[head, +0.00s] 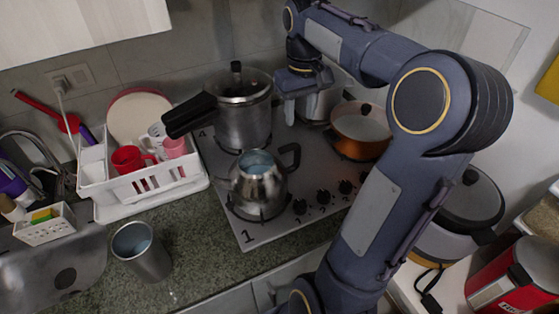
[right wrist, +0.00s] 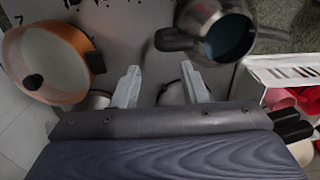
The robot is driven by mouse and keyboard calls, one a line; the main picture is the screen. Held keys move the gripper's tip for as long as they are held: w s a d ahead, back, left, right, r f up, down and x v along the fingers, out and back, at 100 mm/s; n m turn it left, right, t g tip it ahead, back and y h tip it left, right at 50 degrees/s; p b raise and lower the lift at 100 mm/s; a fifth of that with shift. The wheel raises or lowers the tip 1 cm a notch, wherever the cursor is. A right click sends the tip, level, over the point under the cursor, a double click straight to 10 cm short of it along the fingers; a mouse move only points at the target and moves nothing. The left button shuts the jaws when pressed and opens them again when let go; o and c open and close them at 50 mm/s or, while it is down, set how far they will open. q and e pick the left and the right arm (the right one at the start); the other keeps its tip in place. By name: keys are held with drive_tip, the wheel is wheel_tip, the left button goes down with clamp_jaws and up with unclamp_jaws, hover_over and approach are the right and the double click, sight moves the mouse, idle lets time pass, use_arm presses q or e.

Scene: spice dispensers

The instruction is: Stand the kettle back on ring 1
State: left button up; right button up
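The steel kettle (head: 258,188) stands upright at the front left of the stove, over the burner beside the printed 1. Its top is open, its spout points left and its dark handle is at the upper right. In the right wrist view the kettle (right wrist: 203,22) is near the top, beyond the fingers. My right gripper (head: 300,97) is above the back of the stove, behind the kettle and apart from it. In the right wrist view its fingers (right wrist: 160,88) are spread with nothing held between them. My left gripper is not in view.
A pressure cooker (head: 243,115) stands at the back left of the stove (head: 290,225). An orange pan (head: 360,145) and a partly hidden steel pot (head: 325,104) are at the back right. A dish rack (head: 150,193) and metal cup (head: 142,252) are left. My right arm covers the stove's right side.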

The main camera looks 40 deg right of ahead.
drive_tip(key=s+a+f+t+y, duration=0.1)
drive_tip(key=s+a+f+t, duration=0.1)
drive_tip(key=s+a, duration=0.2)
drive_tip(key=s+a+f+n+t+y, duration=0.1)
drive_tip(key=s+a+f, duration=0.2)
drive_tip(key=a, duration=0.8)
drive_tip(key=s+a+f+t+y, duration=0.1)
drive_tip(key=s+a+f+t, duration=0.1)
drive_tip(key=s+a, duration=0.3)
drive_tip(key=a+f, duration=0.1)
drive_tip(key=a, duration=0.2)
drive_tip(key=shift+s+a+f+n+t+y, duration=0.2)
drive_tip(key=shift+s+n+t+y, duration=0.1)
drive_tip(key=shift+y, duration=0.1)
